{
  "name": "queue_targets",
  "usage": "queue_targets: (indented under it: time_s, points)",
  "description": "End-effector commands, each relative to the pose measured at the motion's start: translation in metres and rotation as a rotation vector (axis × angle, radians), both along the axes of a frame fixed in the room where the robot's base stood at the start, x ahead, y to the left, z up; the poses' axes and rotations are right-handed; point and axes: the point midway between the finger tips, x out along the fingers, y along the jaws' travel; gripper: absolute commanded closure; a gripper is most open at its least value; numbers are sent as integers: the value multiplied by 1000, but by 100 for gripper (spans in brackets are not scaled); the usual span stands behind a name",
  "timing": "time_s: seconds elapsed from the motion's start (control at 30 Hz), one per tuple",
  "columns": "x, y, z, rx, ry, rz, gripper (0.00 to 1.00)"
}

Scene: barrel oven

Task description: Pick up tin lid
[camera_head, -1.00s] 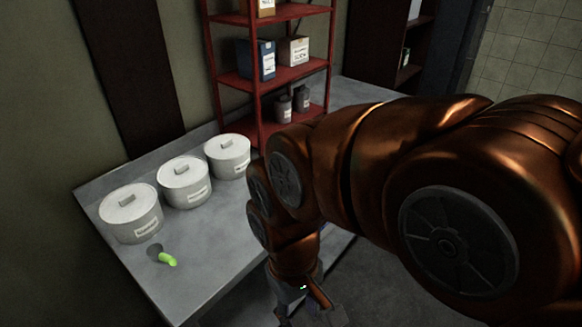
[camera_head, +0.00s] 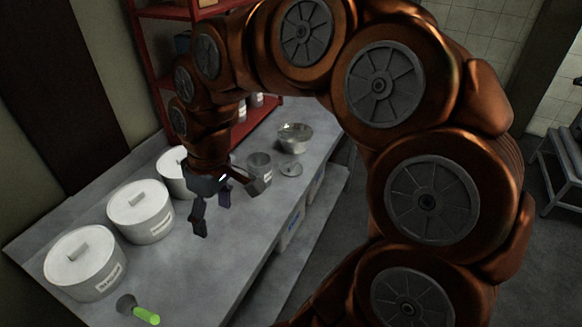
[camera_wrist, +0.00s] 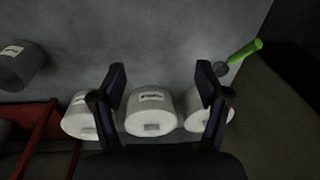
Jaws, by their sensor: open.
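A small round metal lid with a knob (camera_head: 290,169) lies flat on the grey worktop in the head view. It is beside a small grey open-looking tin (camera_head: 260,168), to the tin's right. My gripper (camera_head: 226,205) is open and empty, pointing down above the worktop, left of the tin and the lid. In the wrist view its two fingers (camera_wrist: 162,76) are spread apart with bare worktop and a white canister behind them. I cannot make out the small lid in the wrist view. A grey tin (camera_wrist: 18,66) shows there at the left edge.
Three white lidded canisters stand along the wall side; one is the middle canister (camera_head: 141,211). A green-handled tool (camera_head: 144,314) lies near the front canister. A metal bowl (camera_head: 295,137) stands behind the lid. A red shelf (camera_head: 150,70) rises at the back. The worktop's middle is clear.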

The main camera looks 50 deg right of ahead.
Motion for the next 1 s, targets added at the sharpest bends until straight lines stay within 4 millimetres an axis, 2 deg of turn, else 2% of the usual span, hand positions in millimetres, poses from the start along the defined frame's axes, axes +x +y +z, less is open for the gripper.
queue_targets:
  time_s: [0.03, 0.2, 0.37, 0.43, 0.57, 0.7, 0.83, 0.9, 1.0]
  points:
    - [18, -12, 3, 16, -26, 10, 25]
    - [69, -62, 6, 48, -112, 46, 25]
    - [104, -126, -3, 57, -182, 44, 25]
    - [115, -160, -10, 55, -209, 30, 25]
    - [122, -226, -30, 38, -242, -2, 25]
    - [114, -291, -56, 13, -256, -43, 25]
    - [99, -332, -76, -8, -254, -71, 25]
    - [93, -347, -84, -17, -252, -82, 25]
    - [88, -358, -91, -23, -249, -90, 25]
